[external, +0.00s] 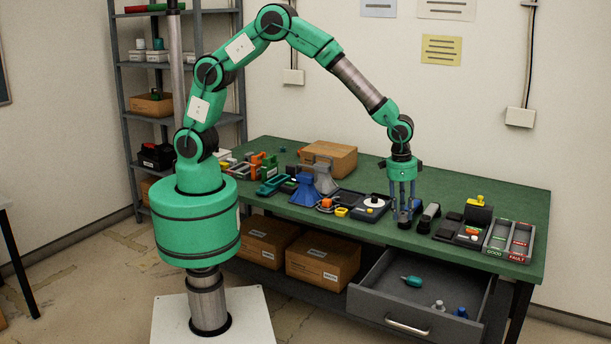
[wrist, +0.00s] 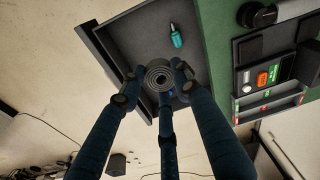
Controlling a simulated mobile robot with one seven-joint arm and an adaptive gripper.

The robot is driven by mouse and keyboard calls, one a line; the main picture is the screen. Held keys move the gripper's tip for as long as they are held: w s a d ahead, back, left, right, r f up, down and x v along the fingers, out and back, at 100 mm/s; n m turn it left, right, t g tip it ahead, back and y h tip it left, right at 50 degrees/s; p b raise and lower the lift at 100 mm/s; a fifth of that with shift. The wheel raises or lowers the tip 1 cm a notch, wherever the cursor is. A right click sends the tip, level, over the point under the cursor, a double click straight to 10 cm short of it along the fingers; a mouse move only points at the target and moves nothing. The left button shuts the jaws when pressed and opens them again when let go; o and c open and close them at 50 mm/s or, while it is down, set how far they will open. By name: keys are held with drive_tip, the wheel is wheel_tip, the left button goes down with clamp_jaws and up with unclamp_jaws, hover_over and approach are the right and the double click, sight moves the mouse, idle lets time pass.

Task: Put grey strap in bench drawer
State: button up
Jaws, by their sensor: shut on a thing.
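My gripper (external: 405,212) points down near the front edge of the bench. In the wrist view my gripper (wrist: 155,82) has its fingers closed around the grey strap (wrist: 158,74), a rolled coil. In the external view the coil is small and mostly hidden by the fingers. The bench drawer (external: 390,318) is pulled open below the front edge. In the wrist view the coil appears in front of the drawer (wrist: 137,30), apart from its floor. The drawer holds a teal-handled tool (external: 411,281), also in the wrist view (wrist: 176,36), and small bottle-like items (external: 439,305).
The green bench top (external: 300,222) is crowded with phone parts and tools. A black handset-like part (external: 428,217) lies just right of my gripper. A sorting tray (external: 510,240) with green and red labels sits at the right end. Cardboard boxes (external: 322,262) stand on the lower shelf.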

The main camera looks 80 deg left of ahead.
drive_tip(key=s+d, duration=0.4)
hover_over(390, 288)
drive_tip(key=s+d, duration=0.2)
drive_tip(key=d, duration=0.3)
wheel_tip(390, 288, down, 19)
drive_tip(key=shift+s+a+m, duration=0.2)
drive_tip(key=shift+a+m, duration=0.05)
drive_tip(key=shift+m, duration=0.05)
drive_tip(key=shift+f, duration=0.15)
drive_tip(key=shift+f+b, duration=0.5)
drive_tip(key=shift+f, duration=2.55)
drive_tip(key=shift+f, duration=1.9)
drive_tip(key=shift+b, duration=0.35)
